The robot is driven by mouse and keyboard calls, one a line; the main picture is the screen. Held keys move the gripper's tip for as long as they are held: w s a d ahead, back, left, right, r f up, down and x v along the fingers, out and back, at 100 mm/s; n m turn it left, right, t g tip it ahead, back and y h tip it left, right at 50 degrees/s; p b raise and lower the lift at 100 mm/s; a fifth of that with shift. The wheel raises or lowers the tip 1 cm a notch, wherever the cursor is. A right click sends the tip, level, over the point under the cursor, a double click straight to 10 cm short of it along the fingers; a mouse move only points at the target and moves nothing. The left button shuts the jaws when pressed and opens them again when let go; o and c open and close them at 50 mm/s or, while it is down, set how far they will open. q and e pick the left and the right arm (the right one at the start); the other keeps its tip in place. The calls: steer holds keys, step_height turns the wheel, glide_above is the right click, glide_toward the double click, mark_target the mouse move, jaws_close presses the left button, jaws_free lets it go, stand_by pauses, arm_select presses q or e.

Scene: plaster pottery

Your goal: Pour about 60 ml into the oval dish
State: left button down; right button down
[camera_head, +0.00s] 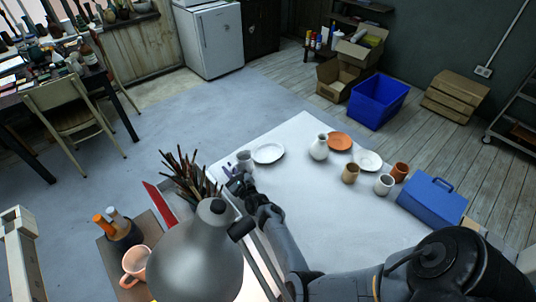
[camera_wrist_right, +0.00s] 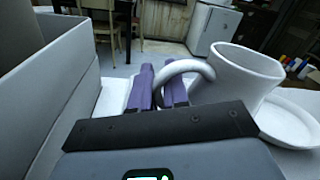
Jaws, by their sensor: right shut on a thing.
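A pale mug (camera_head: 245,160) is at the far left part of the white table, beside a white dish (camera_head: 268,153) that looks oval from here. My right gripper (camera_head: 236,182) is at the near side of the mug. In the right wrist view its purple fingers (camera_wrist_right: 160,88) are shut on the handle of the mug (camera_wrist_right: 238,76). The white dish (camera_wrist_right: 288,122) shows beyond the mug, at the right. The mug's contents are hidden, and I cannot tell whether its base touches the table. My left gripper is not in view.
A white vase (camera_head: 319,147), terracotta plate (camera_head: 340,141), second white plate (camera_head: 368,160) and several cups stand right of the dish. A blue toolbox (camera_head: 432,202) is at the right. Brushes (camera_head: 190,178) stand left of my gripper. The table's middle (camera_head: 310,205) is clear.

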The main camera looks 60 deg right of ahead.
mark_target(237, 156)
steer(key=shift+d+r, duration=0.1)
steer(key=shift+r, duration=0.1)
steer(key=shift+d+r+m+p, duration=0.55)
steer(key=shift+r+m+p, duration=0.35)
steer(key=shift+p, duration=0.1)
steer(key=d+m, duration=0.1)
steer(key=d+r+m+p, duration=0.1)
steer(key=d+m, duration=0.1)
steer(key=shift+s+r+m+g+y, duration=0.3)
steer(key=shift+s+r, duration=0.05)
steer(key=shift+r, duration=0.05)
steer(key=shift+s+d+r+m+g+y+p, duration=0.15)
steer(key=shift+d+r+m+p, duration=0.45)
steer(key=shift+m+p, duration=0.35)
steer(key=shift+s+d+r+m+g+y+p, duration=0.1)
steer(key=shift+d+r+m+y+p, duration=0.2)
steer(key=shift+d+m+p, duration=0.5)
steer(key=shift+s+d+r+m+g+y+p, duration=0.15)
steer(key=shift+d+r+m+p, duration=0.4)
steer(key=shift+m+p, duration=0.55)
steer(key=shift+f, duration=0.1)
